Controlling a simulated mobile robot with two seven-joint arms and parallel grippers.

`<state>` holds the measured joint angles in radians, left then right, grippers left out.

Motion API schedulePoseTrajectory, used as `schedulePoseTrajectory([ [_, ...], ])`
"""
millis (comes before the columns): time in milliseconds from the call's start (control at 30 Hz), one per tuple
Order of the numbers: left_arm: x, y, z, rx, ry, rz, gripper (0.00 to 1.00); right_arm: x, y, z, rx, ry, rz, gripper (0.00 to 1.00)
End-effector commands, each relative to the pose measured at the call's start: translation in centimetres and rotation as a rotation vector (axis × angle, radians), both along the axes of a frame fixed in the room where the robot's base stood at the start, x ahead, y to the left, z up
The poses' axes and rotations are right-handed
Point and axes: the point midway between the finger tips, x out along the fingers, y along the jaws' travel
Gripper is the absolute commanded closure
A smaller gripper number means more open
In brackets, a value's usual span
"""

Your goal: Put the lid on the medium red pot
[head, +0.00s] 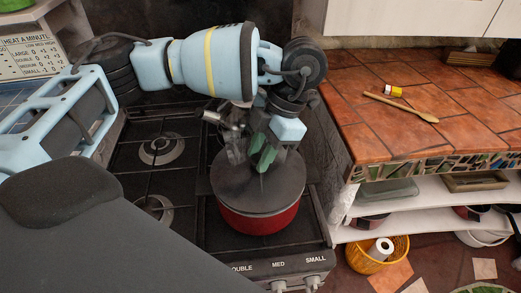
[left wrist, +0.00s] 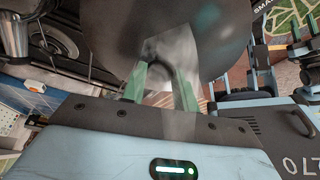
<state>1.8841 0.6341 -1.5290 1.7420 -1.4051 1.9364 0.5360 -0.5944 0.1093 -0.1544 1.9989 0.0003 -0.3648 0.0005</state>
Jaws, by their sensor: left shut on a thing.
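The red pot (head: 258,221) stands on the stove's front right burner. The dark grey lid (head: 285,190) covers its top in the head view; I cannot tell whether it is fully seated or just above the rim. My left gripper (head: 264,158), with green fingers, reaches down over the lid's middle and is shut on its handle. In the left wrist view the fingers (left wrist: 162,78) are on either side of the handle, with the lid's dark round surface (left wrist: 205,35) beyond. The pot's inside is hidden.
The stove (head: 150,190) has open burners left of the pot. At right, the tiled counter (head: 430,110) holds a wooden spoon (head: 405,107) and a small yellow-and-white container (head: 392,91). Below are shelves (head: 440,193) with dishes and a yellow basket (head: 375,262).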

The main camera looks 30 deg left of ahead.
Motion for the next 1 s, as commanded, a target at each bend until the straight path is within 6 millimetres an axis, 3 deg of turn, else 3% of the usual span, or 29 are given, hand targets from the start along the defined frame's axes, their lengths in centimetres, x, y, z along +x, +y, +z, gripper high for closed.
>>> schedulePoseTrajectory([
  [1000,0.00,-0.02,-0.70,-0.002,0.000,-0.001,1.00,-0.54,-0.01,0.06,0.001,0.008,0.000,0.68],
])
